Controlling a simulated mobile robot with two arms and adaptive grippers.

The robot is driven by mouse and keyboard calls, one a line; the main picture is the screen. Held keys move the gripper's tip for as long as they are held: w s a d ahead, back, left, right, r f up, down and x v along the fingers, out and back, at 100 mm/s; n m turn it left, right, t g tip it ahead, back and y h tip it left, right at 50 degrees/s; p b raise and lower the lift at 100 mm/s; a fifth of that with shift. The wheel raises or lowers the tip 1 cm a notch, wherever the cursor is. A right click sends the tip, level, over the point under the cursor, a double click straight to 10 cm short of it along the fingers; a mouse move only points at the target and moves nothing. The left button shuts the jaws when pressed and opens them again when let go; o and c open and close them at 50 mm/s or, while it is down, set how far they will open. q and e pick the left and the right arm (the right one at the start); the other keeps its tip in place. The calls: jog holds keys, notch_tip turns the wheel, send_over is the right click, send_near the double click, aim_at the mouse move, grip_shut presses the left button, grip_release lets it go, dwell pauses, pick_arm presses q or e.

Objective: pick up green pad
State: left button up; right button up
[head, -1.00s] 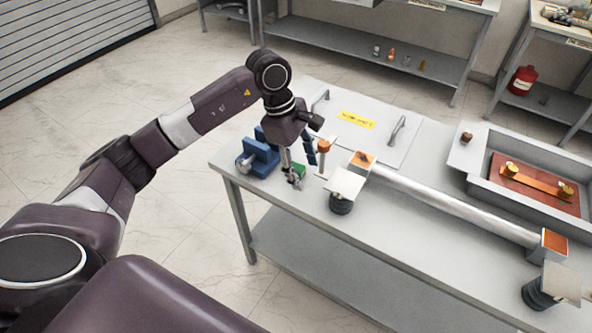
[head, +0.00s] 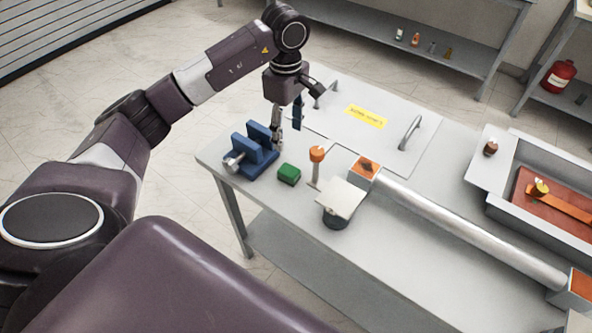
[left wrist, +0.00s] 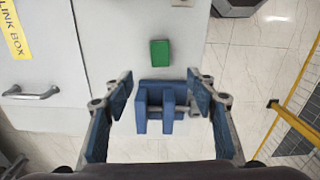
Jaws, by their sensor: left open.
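The green pad (head: 289,174) is a small green block lying on the grey table near its left end. It also shows in the left wrist view (left wrist: 160,53), beyond the fingertips and above the blue vise in the picture. My left gripper (head: 287,124) is open and empty, raised above the table behind the pad. In the left wrist view its two blue-padded fingers (left wrist: 160,93) are spread wide, with the vise between them in the picture. The pad is apart from the fingers. My right gripper is not in view.
A blue vise (head: 254,152) stands left of the pad. An orange-topped peg (head: 316,167) and a white plate on a dark round base (head: 343,198) stand to its right. A long silver tube (head: 460,223) lies farther right. A panel with handles (head: 385,135) is behind.

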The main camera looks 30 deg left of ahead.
pick_arm(q)
jog(key=b, duration=0.6)
send_over(289, 170)
jog(key=f, duration=0.6)
jog(key=shift+w+f, duration=0.1)
jog(key=shift+w, duration=0.15)
jog(key=shift+f+p, duration=0.3)
jog(key=shift+f, duration=0.1)
jog(key=shift+s+f+p, duration=0.15)
jog(key=shift+f+p, duration=0.15)
jog(key=shift+f, duration=0.5)
notch_tip(289, 170, down, 5)
jog(key=shift+s+r+p, duration=0.1)
jog(key=shift+p, duration=1.1)
jog(key=shift+f, duration=0.3)
jog(key=c, duration=1.2)
jog(key=shift+r, duration=0.15)
jog(key=shift+c, duration=0.2)
